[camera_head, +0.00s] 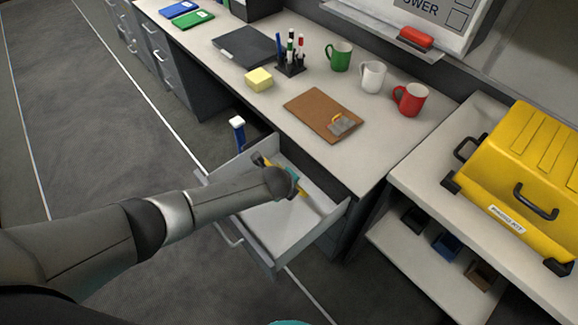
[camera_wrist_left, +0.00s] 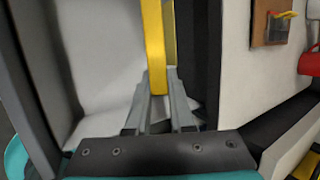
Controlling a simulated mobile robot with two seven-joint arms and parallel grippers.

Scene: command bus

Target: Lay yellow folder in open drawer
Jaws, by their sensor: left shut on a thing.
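The yellow folder (camera_wrist_left: 153,45) is seen edge-on in the wrist view, held upright between the fingers of my left gripper (camera_wrist_left: 158,82). In the head view only small yellow parts of the folder (camera_head: 302,192) show around my left wrist, which hides the rest. The open drawer (camera_head: 268,232) is pulled out under the desk, and its pale floor shows. My left gripper is over the drawer; whether the folder touches the drawer floor cannot be told. My right gripper is not in view.
A blue and white object (camera_head: 237,130) stands at the drawer's far left side. On the desk above are a clipboard (camera_head: 322,114), a yellow note block (camera_head: 259,79), a pen holder (camera_head: 290,65) and mugs (camera_head: 410,99). A yellow case (camera_head: 520,165) sits on the right shelf.

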